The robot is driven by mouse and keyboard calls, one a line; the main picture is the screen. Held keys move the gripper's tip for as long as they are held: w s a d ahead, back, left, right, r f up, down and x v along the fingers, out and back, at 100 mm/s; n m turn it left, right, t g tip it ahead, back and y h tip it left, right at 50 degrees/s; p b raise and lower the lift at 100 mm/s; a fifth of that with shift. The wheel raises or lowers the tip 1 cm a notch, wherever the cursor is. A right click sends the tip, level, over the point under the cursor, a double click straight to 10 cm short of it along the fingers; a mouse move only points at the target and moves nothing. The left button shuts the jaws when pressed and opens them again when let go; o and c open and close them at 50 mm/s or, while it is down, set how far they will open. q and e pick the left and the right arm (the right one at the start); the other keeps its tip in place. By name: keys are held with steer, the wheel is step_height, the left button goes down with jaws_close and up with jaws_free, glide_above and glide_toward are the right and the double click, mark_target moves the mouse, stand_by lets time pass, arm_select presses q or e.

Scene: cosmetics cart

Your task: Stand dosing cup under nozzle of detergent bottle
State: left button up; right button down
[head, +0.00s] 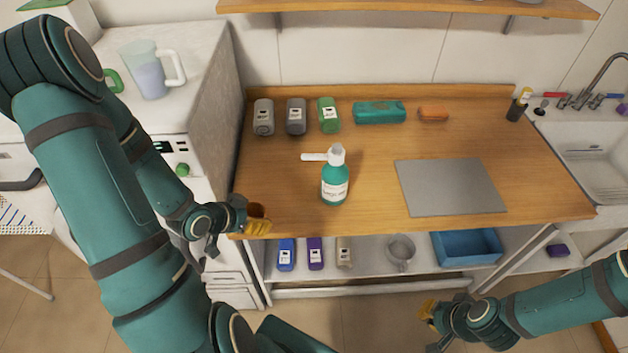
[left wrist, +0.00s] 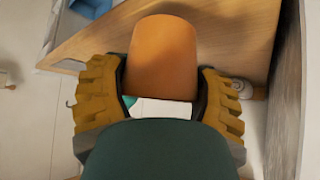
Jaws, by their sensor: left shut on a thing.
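The detergent bottle (head: 335,187) is teal with a white label and a white pump top. It stands upright on the wooden top, and its white nozzle (head: 314,157) points left. My left gripper (head: 257,222) is at the left front edge of the wooden top, left of and nearer than the bottle. It is shut on an orange cup (left wrist: 162,60), which fills the space between its yellow fingers in the left wrist view. In the head view the cup is mostly hidden by the fingers. My right gripper (head: 430,312) is low at the front right, away from the bottle; its opening is unclear.
A grey mat (head: 450,188) lies right of the bottle. Several small bottles, a teal pack (head: 380,112) and an orange block (head: 433,113) line the back. The shelf below holds bottles, a grey mug (head: 401,252) and a blue bin (head: 467,246). The wood around the nozzle is clear.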

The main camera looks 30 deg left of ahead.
arm_select(q)
steer(key=shift+s, duration=0.25)
steer(key=shift+f+b, duration=0.1)
steer(key=shift+b, duration=0.2)
steer(key=w+b, duration=0.1)
steer(key=b, duration=0.2)
steer(key=w+b, duration=0.1)
steer(key=b, duration=0.2)
steer(key=shift+w+d+f, duration=0.1)
steer(key=shift+d+f, duration=0.05)
steer(key=shift+d, duration=0.1)
steer(key=w+d, duration=0.1)
steer(key=w, duration=0.3)
steer(key=w+d+b, duration=0.1)
steer(key=w, duration=0.4)
steer(key=w+d+b, duration=0.1)
steer(key=w, duration=0.4)
steer(key=shift+d+r, duration=0.2)
steer(key=shift+r, duration=0.05)
steer(key=shift+w+d+f+b, duration=0.1)
steer(key=shift+w+f+b, duration=0.2)
steer(key=shift+f+b, duration=0.45)
steer(key=shift+w+f+b, duration=0.25)
steer(key=shift+f+b, duration=0.1)
steer(key=shift+f, duration=0.75)
steer(key=shift+r, duration=0.1)
